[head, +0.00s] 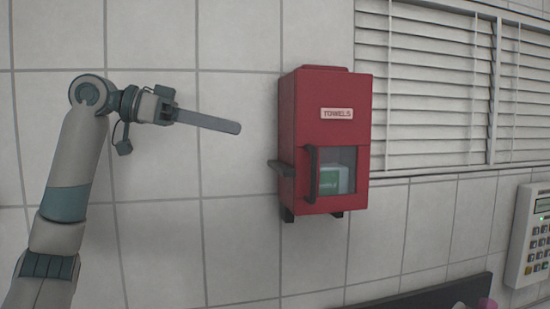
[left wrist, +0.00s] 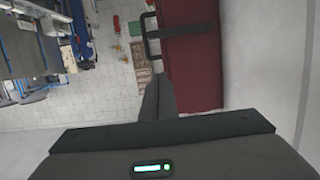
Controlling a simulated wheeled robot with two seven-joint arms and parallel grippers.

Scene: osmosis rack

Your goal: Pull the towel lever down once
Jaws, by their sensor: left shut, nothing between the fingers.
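The red towel dispenser (head: 297,120) hangs on the tiled wall, with a "TOWELS" label and a window showing a pale and green item inside. A dark lever bar (head: 281,168) sticks out at its lower left side. A dark upright handle (head: 311,175) is on its front. My left gripper (head: 238,128) is shut and empty, left of the dispenser, higher than the side bar and apart from it. In the left wrist view the shut fingers (left wrist: 160,80) point toward the red dispenser (left wrist: 195,70) side, and a dark bar (left wrist: 180,31) shows beyond the fingertips.
Window blinds (head: 430,90) are right of the dispenser. A keypad device (head: 530,235) is on the wall at far right. A dark ledge (head: 430,292) runs along the bottom right. The wall between my left gripper and the dispenser is clear.

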